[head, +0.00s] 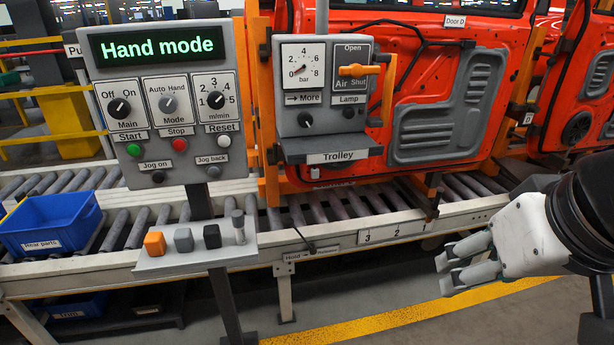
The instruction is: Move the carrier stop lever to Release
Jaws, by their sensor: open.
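A small plate (322,248) on the conveyor's front rail begins with the word Hold; the rest of its lettering is too small to read. A thin dark lever (302,238) shows just above the plate, leaning, with its lower end near the word Hold. I cannot tell its exact setting. My gripper (447,270) is at the lower right, in front of the rail and well to the right of the lever. Its fingers point left, are open and have nothing between them.
A control panel (165,105) reads Hand mode. Below it, a small shelf (190,262) bears coloured blocks and a grey peg. The trolley box (330,130) hangs before the orange door (430,110). A blue bin (50,222) sits left. Floor space before the rail is clear.

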